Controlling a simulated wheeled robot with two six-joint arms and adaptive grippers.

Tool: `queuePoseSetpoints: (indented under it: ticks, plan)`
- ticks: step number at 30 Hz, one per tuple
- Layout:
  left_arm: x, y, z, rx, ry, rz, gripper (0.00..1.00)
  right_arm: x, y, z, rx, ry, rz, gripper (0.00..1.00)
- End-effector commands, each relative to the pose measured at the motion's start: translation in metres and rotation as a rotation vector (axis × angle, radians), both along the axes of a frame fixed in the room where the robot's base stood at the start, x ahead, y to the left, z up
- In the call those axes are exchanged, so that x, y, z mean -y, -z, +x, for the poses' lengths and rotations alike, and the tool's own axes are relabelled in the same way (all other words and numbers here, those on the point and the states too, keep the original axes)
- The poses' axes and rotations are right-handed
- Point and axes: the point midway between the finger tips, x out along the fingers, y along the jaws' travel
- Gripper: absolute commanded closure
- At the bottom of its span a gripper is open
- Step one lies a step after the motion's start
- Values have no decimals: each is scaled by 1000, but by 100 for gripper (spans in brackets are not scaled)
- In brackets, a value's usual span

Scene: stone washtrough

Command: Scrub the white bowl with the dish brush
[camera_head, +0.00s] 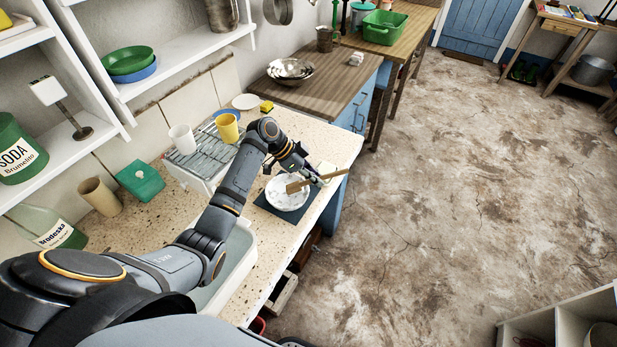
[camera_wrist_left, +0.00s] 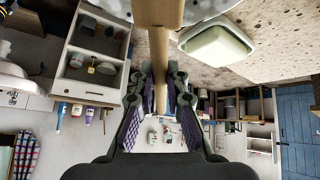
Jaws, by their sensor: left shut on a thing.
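The white bowl (camera_head: 284,200) sits on a dark mat (camera_head: 263,204) near the counter's front edge. My left gripper (camera_head: 314,178) is above the right side of the bowl, shut on the wooden handle of the dish brush (camera_head: 337,174). The brush lies nearly level, with one end over the bowl. I cannot tell whether its bristles touch the bowl. In the left wrist view, the handle (camera_wrist_left: 159,45) runs between the fingers of the left gripper (camera_wrist_left: 160,85). My right gripper is not in view.
A pale soap dish (camera_wrist_left: 215,45) is close beside the handle; it is partly hidden in the head view (camera_head: 327,168). A dish rack (camera_head: 207,152), a yellow cup (camera_head: 227,127) and a white cup (camera_head: 182,139) stand behind the bowl. A sink (camera_head: 238,242) lies left of it.

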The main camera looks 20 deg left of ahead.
Motion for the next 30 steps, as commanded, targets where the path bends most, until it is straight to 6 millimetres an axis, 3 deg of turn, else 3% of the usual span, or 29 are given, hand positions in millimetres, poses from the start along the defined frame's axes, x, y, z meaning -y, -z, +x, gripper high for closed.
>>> queuePoseSetpoints:
  ticks: [30]
  plan:
    - [-35,0,-20,-2,0,0,100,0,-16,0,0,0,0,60]
